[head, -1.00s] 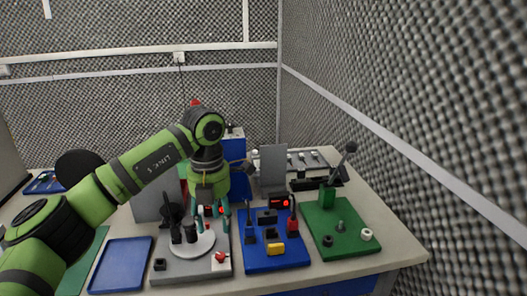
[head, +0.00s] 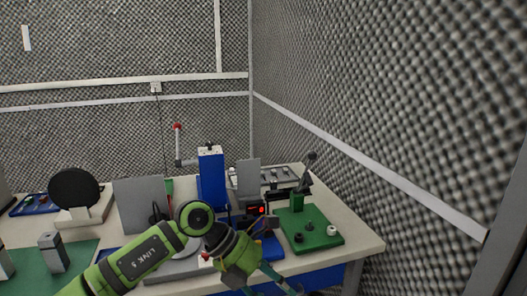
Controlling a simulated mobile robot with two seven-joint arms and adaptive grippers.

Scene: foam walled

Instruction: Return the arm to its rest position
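My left arm comes in from the lower left. Its gripper (head: 270,287) is low at the front of the table, near the bottom edge of the picture. Its teal fingers are spread apart and I see nothing held between them, though their tips are partly cut off. The gripper overlaps the front of the blue board (head: 272,246) in the picture; I cannot tell its height above it. The arm hides most of the grey board (head: 185,267). My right gripper is not in view.
A green board (head: 322,239) with a black lever stands to the right. Behind are a blue upright box (head: 211,180) and a red-tipped post (head: 178,143). A black disc (head: 74,188) and a grey block (head: 51,252) stand left. Foam walls close the back and right.

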